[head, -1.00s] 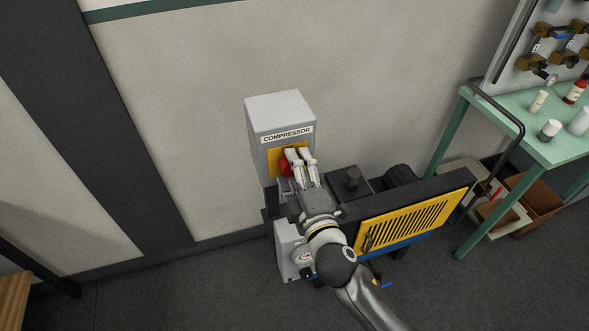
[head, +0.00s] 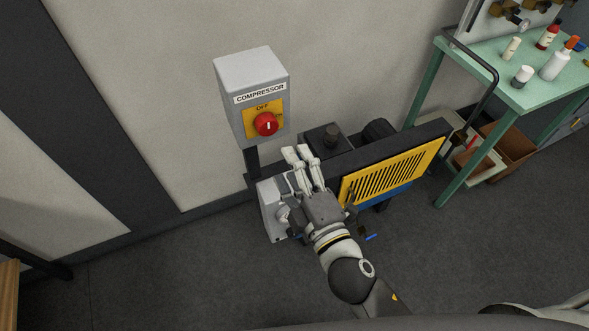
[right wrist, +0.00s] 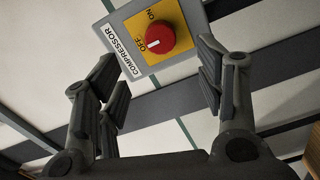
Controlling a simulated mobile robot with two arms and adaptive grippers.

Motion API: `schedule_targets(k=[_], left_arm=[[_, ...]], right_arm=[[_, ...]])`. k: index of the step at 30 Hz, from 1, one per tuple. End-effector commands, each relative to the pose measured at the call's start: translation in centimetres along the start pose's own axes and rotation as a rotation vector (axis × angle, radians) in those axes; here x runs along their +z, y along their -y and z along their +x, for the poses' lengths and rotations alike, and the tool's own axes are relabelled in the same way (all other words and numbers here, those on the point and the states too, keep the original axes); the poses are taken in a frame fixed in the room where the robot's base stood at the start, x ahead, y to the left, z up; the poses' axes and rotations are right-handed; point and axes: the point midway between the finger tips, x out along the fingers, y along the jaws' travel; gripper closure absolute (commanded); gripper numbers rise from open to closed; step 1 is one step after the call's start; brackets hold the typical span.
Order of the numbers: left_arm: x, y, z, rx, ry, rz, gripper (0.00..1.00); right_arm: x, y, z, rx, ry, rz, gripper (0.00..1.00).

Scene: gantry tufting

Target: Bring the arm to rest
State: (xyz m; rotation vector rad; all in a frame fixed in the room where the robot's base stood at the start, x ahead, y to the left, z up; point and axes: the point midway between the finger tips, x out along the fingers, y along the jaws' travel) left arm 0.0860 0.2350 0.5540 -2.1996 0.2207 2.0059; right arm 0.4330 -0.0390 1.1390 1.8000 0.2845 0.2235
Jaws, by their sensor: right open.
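My right gripper (head: 303,158) is open and empty in the head view. It is apart from the compressor switch box and lower in the picture than its red knob (head: 266,124). The grey box (head: 250,76) is labelled COMPRESSOR and has a yellow plate with OFF showing above the knob. In the right wrist view the red knob (right wrist: 146,36) shows beyond the spread fingers (right wrist: 160,85), with its white mark towards OFF. My left gripper is in neither view.
The compressor with its yellow grille (head: 392,172) stands beside and partly behind my right arm. A green table (head: 510,92) with bottles is at the right, a brown box (head: 508,142) below it.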

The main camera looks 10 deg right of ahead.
Motion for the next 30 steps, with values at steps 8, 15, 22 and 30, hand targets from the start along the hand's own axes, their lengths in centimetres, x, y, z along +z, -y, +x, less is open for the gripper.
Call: schedule_targets(k=[8, 15, 22, 30], left_arm=[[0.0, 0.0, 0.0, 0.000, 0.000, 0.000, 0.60], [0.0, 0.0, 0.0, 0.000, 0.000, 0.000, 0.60], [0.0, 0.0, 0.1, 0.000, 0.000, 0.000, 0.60], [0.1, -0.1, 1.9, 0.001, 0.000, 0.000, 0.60]], right_arm=[[0.0, 0.0, -0.7, 0.000, 0.000, -0.001, 0.37], [0.0, 0.0, -0.6, 0.000, 0.000, -0.001, 0.37], [0.2, 0.5, -0.6, -0.009, 0.002, 0.003, 0.37], [4.9, 13.7, 0.1, -0.225, 0.087, 0.122, 0.37]])
